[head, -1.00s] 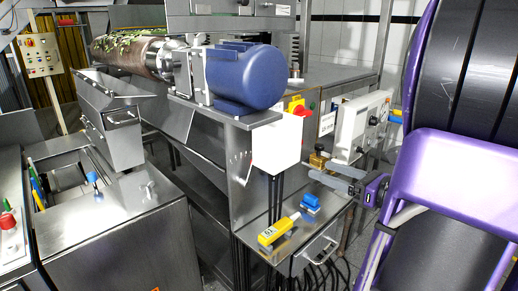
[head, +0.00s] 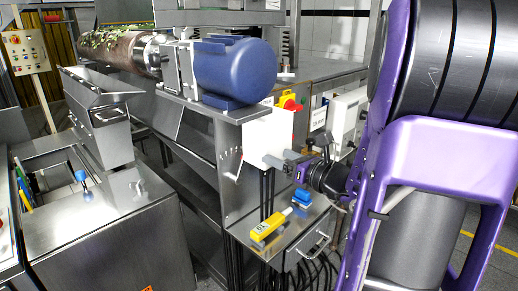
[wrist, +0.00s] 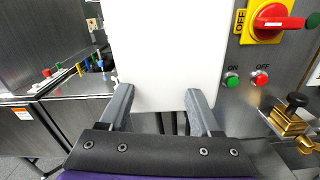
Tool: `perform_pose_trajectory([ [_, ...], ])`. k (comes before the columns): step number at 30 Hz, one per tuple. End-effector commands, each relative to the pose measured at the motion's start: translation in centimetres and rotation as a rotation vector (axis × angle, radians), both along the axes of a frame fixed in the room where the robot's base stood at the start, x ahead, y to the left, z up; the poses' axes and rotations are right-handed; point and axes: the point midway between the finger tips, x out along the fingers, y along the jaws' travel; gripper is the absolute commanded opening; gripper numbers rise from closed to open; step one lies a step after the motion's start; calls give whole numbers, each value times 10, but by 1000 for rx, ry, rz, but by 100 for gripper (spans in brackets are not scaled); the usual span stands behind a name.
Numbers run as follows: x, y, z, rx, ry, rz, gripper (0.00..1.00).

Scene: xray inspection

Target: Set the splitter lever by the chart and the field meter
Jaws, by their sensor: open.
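My gripper (head: 274,158) is open and empty, in front of the white box (head: 268,138) under the blue motor. In the wrist view, the two grey fingers of my gripper (wrist: 159,98) stand apart before the white box (wrist: 165,50). A row of scale marks (head: 229,152) shows on the steel side plate left of the box. A small pale part there may be the splitter lever, but it is too small to tell. A yellow handheld meter (head: 269,226) lies on the steel shelf, with a blue piece (head: 301,198) beside it. The chart cannot be made out for certain.
The blue motor (head: 238,72) and roller (head: 115,52) sit above. A red-yellow OFF switch (wrist: 271,22) and green and red buttons are right of the box. A brass clamp (wrist: 288,118) stands at the right. The steel shelf (head: 290,245) juts out below my gripper.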

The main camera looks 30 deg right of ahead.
Motion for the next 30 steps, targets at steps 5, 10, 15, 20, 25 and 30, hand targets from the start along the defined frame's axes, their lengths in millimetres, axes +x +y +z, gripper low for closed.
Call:
perform_pose_trajectory([
  [5, 26, 10, 0, -1, -1, 2, 64],
  [10, 36, 13, 0, -1, 0, 0, 64],
  [15, 38, 13, 0, 0, 0, -1, 64],
  [20, 37, 13, 0, 0, 0, -1, 57],
  [25, 37, 13, 0, 0, 0, -1, 26],
  [30, 37, 13, 0, 0, 0, -1, 0],
])
